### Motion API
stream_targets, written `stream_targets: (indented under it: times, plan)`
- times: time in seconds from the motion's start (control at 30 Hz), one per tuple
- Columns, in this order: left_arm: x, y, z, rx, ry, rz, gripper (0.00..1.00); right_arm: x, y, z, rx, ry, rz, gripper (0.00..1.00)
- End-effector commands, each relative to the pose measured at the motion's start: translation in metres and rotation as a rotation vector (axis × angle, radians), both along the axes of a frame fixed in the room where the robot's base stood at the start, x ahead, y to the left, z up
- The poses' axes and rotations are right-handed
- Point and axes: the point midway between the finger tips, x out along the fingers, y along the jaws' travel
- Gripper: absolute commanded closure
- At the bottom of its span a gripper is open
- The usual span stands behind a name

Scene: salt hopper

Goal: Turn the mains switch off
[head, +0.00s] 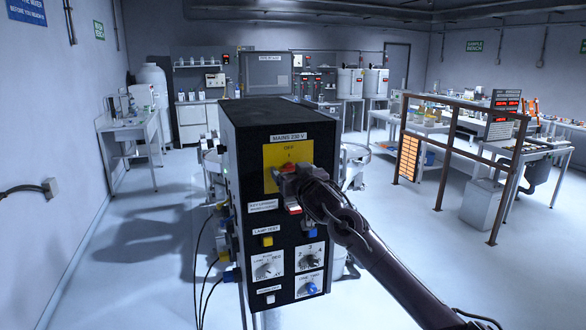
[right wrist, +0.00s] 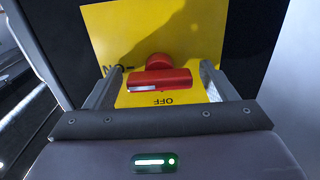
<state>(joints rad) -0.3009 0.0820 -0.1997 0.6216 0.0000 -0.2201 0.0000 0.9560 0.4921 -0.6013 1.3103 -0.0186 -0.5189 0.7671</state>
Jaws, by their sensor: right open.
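The mains switch has a red handle (right wrist: 162,80) on a yellow plate (head: 300,153) marked OFF, below a "MAINS 230 V" label on a black control box (head: 234,145). In the right wrist view the handle lies crosswise, with a pale stripe at its left end, near the upside-down word OFF. My right gripper (right wrist: 162,88) is open, with one finger on each side of the handle; gaps show between handle and fingers. In the head view the gripper covers most of the handle and the plate's lower part. My left gripper is not in view.
Below the switch the box carries a yellow lamp-test button (head: 267,241), a left dial (head: 268,266) and a right dial (head: 311,285). Dark cables (head: 202,260) hang at its left. A brown railing (head: 445,150) stands to the right. Open floor lies left of the box.

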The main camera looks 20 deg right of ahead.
Motion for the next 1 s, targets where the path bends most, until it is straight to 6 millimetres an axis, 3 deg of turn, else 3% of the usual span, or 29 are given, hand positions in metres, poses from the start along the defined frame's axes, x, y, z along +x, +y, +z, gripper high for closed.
stream_targets:
  times: [0.23,0.57,1.0]
  plan:
    - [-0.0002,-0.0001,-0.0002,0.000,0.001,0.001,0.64,0.0006,0.0001,-0.0007,0.000,0.001,0.000,0.22]
    - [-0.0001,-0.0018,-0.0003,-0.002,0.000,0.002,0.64,0.0004,-0.0001,-0.0007,-0.001,0.001,0.000,0.65]
    - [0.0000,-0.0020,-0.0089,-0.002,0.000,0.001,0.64,0.0004,0.0003,-0.0029,-0.096,-0.002,0.001,0.66]
